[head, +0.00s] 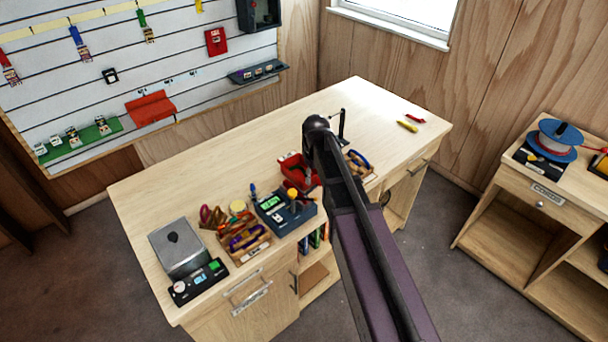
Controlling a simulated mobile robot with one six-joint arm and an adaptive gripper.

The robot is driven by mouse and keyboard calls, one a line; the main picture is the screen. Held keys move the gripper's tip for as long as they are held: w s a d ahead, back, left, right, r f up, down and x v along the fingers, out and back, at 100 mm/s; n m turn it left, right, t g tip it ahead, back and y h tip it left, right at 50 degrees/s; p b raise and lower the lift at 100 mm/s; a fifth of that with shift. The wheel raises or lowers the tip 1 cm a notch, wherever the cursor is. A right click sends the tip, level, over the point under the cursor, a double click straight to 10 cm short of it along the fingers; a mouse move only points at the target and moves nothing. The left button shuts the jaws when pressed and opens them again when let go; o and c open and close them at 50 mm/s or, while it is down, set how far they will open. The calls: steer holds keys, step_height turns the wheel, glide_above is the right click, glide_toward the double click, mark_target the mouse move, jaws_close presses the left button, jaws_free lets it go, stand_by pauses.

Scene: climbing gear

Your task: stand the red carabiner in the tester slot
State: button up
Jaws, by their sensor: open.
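The tester appears to be the blue-grey box (286,218) with a green screen and a yellow-topped post, on the front part of the workbench. Its slot is too small to make out. Left of it, a wooden tray (250,254) holds several coloured carabiners, purple and orange among them. A dark red loop (208,216) at the tray's back left may be the red carabiner; I cannot tell for sure. My arm rises from the lower right across the bench, its dark joint above the bench's middle. My gripper cannot be made out and seems hidden behind the arm.
A red bin (292,172) is behind the tester, close to my arm. A black stand (343,128) and a yellow item (407,126) are farther back. The bench's back left is clear.

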steer(key=s+d+f+b, duration=0.3)
steer(key=d+f+b, duration=0.1)
steer(key=d, duration=0.4)
steer(key=shift+s+d+f, duration=0.15)
steer(key=shift+d+f, duration=0.05)
steer(key=shift+f, duration=0.2)
steer(key=shift+s, duration=0.1)
steer(key=s+m, duration=0.7)
steer(key=s, duration=0.6)
steer(key=shift+f+b, duration=0.25)
steer(key=shift+b, duration=0.2)
